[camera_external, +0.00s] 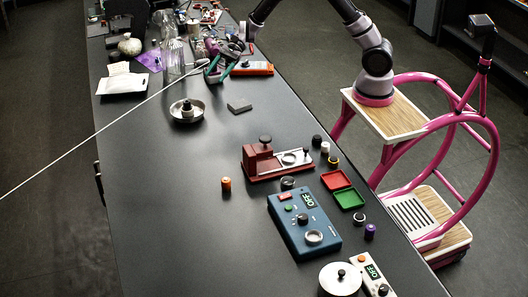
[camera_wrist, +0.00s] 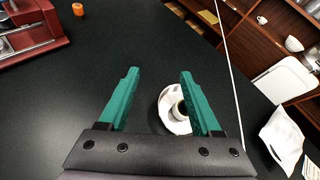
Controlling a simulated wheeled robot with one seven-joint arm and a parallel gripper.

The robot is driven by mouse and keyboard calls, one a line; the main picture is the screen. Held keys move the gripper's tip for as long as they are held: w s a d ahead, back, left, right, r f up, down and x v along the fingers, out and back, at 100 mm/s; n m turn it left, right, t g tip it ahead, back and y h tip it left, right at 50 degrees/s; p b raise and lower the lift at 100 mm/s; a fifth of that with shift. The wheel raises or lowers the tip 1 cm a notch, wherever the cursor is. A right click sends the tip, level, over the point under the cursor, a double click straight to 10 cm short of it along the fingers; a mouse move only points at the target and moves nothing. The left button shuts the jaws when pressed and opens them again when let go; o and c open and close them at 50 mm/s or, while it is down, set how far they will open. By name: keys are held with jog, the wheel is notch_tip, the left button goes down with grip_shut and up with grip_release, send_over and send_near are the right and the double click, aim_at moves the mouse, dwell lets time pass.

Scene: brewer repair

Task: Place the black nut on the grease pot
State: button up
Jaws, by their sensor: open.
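My gripper (camera_external: 216,72) is open and empty above the far part of the bench. Its two teal fingers (camera_wrist: 160,73) stand apart in the wrist view, with bare bench between their tips. A shallow metal dish (camera_external: 174,118) with a small dark-topped pot (camera_external: 187,107) in it stands nearer the camera. In the wrist view the dish (camera_wrist: 167,122) lies beside the right finger, partly hidden by it. Small black round pieces lie right of the red fixture, one a black cap (camera_external: 317,141). I cannot tell for sure which pieces are the black nut and the grease pot.
A red fixture (camera_external: 259,162), an orange cylinder (camera_external: 226,184), a blue control box (camera_external: 289,221) and red and green trays (camera_external: 349,198) stand on the near bench. A dark block (camera_external: 239,107) lies right of the dish. Clutter fills the far end. The left-middle bench is clear.

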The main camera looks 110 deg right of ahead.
jog(key=s+a+r+n+g, duration=0.4)
jog(key=s+a+r+n, duration=0.7)
jog(key=s+a+r, duration=0.55)
jog(key=s+a+r+n+h, duration=0.1)
jog(key=s+n, duration=0.4)
jog(key=s, duration=0.5)
jog(key=s+a+r+n+h, duration=0.2)
jog(key=s+a+n+h, duration=0.2)
jog(key=s, duration=0.6)
jog(key=shift+n+t, duration=0.4)
jog(key=shift+n, duration=0.6)
